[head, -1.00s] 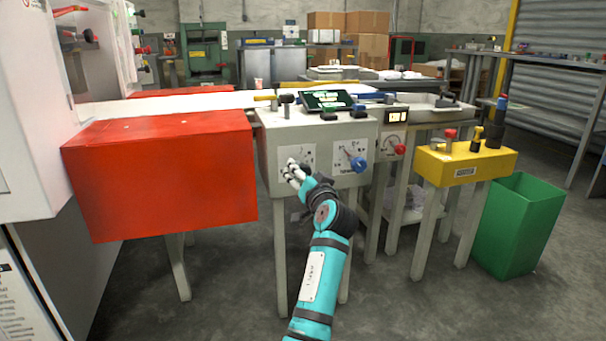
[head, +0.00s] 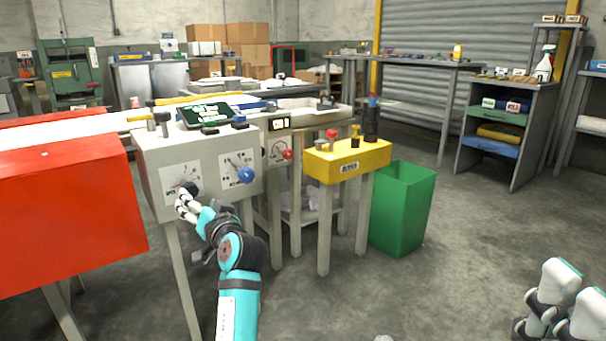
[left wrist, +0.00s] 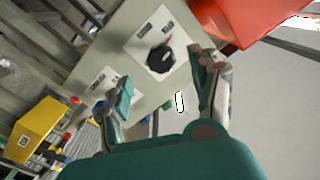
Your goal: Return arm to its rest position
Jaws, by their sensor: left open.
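My left gripper (head: 184,207) is in front of the grey control box (head: 160,160), near its black knob (head: 191,189). It is open with nothing between its fingers. In the left wrist view, the open fingers (left wrist: 167,78) stand on either side of the dial plate, and the black knob (left wrist: 160,59) shows beyond them. I cannot tell from the head view whether a fingertip touches the knob. White and black parts of my right arm show at the lower right edge of the head view; its jaw state is unclear.
A red box-shaped cover (head: 60,210) stands left of the control box. A yellow box (head: 345,163) on legs and a green bin (head: 402,208) stand to the right. A shelf unit (head: 505,130) is further right. The floor (head: 450,280) between is open.

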